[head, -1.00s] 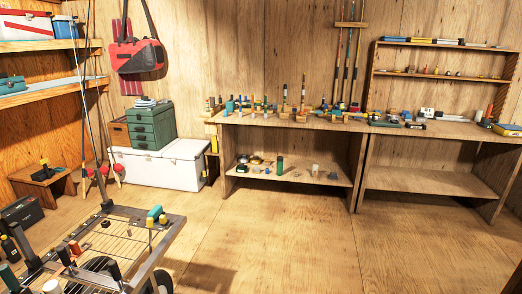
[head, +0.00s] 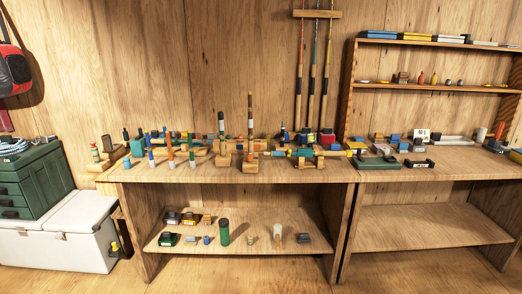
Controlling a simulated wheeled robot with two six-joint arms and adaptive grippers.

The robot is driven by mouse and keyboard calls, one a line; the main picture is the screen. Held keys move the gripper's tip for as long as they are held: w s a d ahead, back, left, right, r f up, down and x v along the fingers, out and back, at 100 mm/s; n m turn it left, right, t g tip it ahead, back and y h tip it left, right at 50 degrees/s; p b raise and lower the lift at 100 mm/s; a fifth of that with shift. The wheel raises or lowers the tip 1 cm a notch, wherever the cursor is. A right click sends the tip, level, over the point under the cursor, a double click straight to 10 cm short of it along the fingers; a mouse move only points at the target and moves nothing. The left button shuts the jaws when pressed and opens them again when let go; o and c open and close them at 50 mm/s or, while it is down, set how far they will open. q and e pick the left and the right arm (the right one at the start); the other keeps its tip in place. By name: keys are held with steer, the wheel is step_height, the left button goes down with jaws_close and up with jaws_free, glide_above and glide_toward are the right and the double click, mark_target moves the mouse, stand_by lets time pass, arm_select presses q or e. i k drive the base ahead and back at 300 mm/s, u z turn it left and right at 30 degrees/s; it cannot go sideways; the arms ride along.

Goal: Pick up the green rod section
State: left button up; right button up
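I cannot tell for certain which piece is the green rod section. On the left bench (head: 140,174), an upright rod piece with dark, white and green bands (head: 221,126) stands in a wooden block. To its right, an orange and dark upright rod piece (head: 250,125) stands in another block. A green cylinder with a dark top (head: 225,233) stands on the shelf under the bench. Several small coloured pieces crowd the bench top. Neither of my grippers is in view.
A second bench (head: 430,174) adjoins on the right, with a wall shelf unit (head: 350,95) above. Long rods (head: 298,85) hang upright on the back wall. A white chest (head: 60,240) with a green drawer box (head: 38,180) stands left. Little floor shows in front.

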mark_target(190, 148)
steer(key=u, duration=0.05)
steer(key=i, duration=2.4)
steer(key=u, duration=0.1)
